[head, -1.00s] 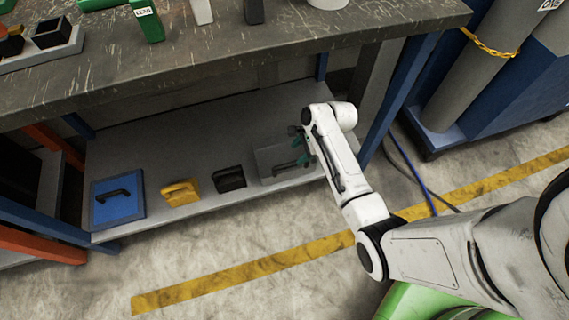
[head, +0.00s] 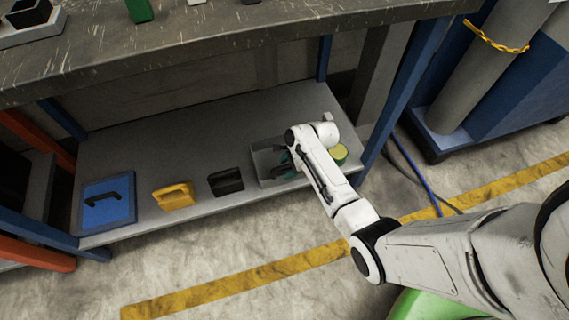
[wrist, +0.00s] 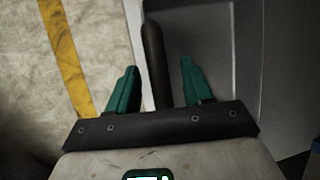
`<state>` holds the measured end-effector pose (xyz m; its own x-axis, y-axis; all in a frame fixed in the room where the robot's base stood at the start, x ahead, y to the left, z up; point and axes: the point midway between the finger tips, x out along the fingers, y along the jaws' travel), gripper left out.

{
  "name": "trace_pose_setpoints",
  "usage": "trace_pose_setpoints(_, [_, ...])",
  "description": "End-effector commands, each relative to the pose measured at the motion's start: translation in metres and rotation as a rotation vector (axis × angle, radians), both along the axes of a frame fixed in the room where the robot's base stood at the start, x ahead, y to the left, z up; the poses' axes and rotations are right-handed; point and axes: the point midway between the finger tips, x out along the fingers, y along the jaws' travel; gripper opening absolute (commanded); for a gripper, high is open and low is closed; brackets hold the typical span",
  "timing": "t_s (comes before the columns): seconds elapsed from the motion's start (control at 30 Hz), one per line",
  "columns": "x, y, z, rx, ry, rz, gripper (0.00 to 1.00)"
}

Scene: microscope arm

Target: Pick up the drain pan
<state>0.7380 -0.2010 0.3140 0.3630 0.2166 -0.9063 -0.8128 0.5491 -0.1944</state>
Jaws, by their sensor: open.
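The drain pan (head: 264,160) is a grey open tray on the lower shelf, near its right end. In the wrist view the pan (wrist: 208,38) fills the upper right, with its dark bar handle (wrist: 153,55) along its left side. My gripper (head: 288,160) is at the pan, and my wrist hides the pan's right part in the head view. In the wrist view the teal fingers of my gripper (wrist: 158,68) are apart, with the handle between them, closer to the left finger. Neither finger clearly touches the handle.
Left of the pan on the shelf (head: 150,150) are a black case (head: 226,182), a yellow case (head: 174,197) and a blue box (head: 106,205). A yellow-green round thing (head: 339,152) stands right of my wrist. The workbench top (head: 200,50) overhangs the shelf.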

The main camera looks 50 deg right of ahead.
Motion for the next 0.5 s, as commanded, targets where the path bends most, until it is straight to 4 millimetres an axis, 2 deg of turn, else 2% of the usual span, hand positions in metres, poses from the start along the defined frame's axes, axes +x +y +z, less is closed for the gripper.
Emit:
trace_pose_setpoints(0.13, [0.0002,-0.0001,0.0015,0.0,-0.001,0.0,0.51])
trace_pose_setpoints(0.5, [0.0001,-0.0001,0.0014,0.0,-0.001,0.0,0.15])
